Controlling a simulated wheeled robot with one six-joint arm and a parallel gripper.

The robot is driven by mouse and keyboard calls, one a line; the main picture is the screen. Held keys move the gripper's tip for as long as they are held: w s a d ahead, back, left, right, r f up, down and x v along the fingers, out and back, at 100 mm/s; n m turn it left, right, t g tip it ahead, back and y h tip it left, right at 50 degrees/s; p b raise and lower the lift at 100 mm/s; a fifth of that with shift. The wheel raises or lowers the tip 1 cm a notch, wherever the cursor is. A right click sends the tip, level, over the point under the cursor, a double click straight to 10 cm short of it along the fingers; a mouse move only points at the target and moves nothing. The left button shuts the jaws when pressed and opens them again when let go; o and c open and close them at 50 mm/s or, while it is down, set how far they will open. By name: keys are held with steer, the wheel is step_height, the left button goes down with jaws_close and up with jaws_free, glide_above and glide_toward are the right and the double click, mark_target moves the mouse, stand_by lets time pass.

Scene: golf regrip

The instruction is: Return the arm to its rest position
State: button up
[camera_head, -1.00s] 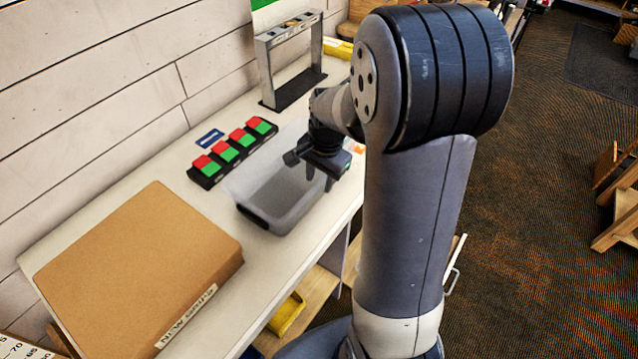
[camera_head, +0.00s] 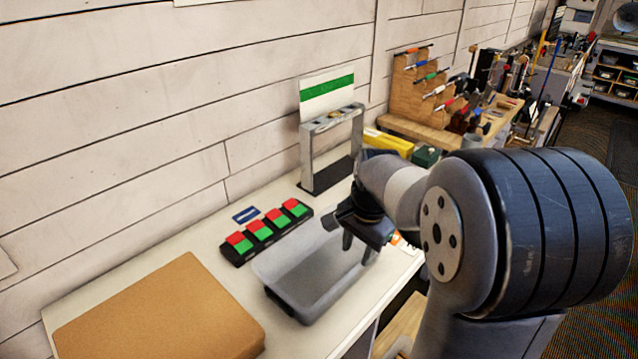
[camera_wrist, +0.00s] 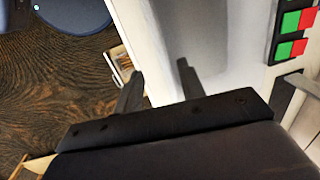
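My gripper (camera_head: 358,248) is at the end of my bent arm, over the right side of a grey open bin (camera_head: 290,300) on the white bench. Its two fingers point down. In the wrist view my gripper (camera_wrist: 160,82) shows its fingers apart with nothing between them, so it is open and empty. The bin looks empty in the head view. My elbow and upper arm fill the right of the head view and hide part of the bench there.
A cardboard box (camera_head: 160,315) lies left of the bin. A row of red-green buttons (camera_head: 265,232) sits behind it. A metal frame (camera_head: 308,155) stands farther back, near a yellow item (camera_head: 388,142). A wooden tool rack (camera_head: 415,100) is beyond. Dark floor (camera_wrist: 60,90) lies beside the bench.

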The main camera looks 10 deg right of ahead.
mark_target(351, 272)
steer(key=f, duration=0.6)
steer(key=w+f, duration=0.1)
steer(key=f, duration=0.3)
steer(key=shift+a+p, duration=0.3)
steer(key=shift+p, duration=0.1)
steer(key=shift+r, duration=0.35)
